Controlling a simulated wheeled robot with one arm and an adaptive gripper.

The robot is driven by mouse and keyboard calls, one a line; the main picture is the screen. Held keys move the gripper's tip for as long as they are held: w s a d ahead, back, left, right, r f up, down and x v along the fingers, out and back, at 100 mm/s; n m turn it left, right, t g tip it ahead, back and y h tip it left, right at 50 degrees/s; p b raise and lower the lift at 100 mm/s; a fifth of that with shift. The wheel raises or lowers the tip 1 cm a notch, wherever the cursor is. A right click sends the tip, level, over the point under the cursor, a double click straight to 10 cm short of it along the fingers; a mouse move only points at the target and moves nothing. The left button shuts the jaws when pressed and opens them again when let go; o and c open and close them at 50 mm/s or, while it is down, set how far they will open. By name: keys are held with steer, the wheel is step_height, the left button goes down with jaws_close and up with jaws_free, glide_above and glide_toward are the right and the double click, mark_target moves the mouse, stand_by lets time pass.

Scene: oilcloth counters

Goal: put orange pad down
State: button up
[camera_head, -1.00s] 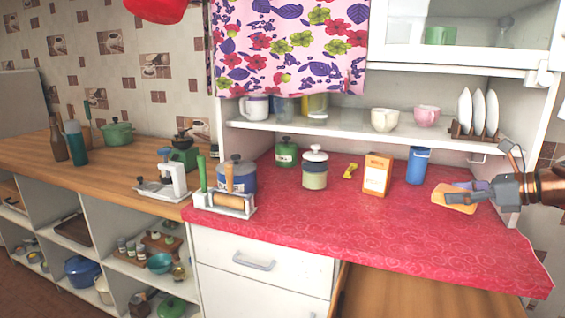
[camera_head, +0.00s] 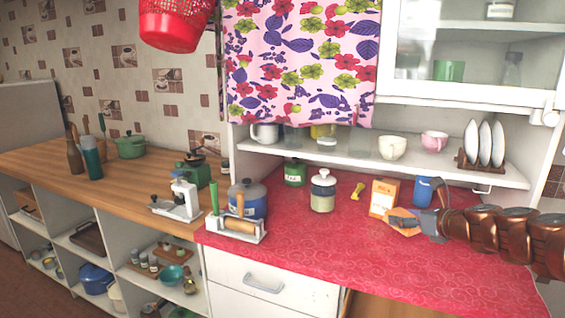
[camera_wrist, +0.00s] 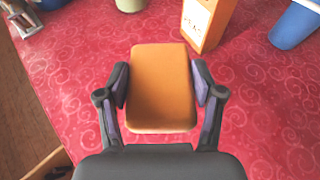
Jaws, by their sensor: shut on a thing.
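The orange pad (camera_wrist: 161,88) is a flat rounded rectangle held between the two fingers of my gripper (camera_wrist: 160,84) in the wrist view. In the head view the pad (camera_head: 401,231) shows partly, low over the red oilcloth counter (camera_head: 330,257), just in front of the orange-and-white box. My gripper (camera_head: 403,222) is shut on the pad's sides. I cannot tell whether the pad touches the cloth.
The box (camera_head: 384,197) and a blue cup (camera_head: 423,190) stand close behind the pad. A lidded jar (camera_head: 323,192) and a small yellow item (camera_head: 357,191) are farther left. The red cloth in front is clear. A shelf with cups and plates is above.

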steer(key=s+a+r+m+h+p, duration=0.1)
steer(key=a+m+h+p, duration=0.4)
steer(key=a, duration=0.9)
steer(key=shift+s+a+r+m+h, duration=0.2)
steer(key=shift+r+m+h, duration=0.1)
steer(key=shift+m+h, duration=1.7)
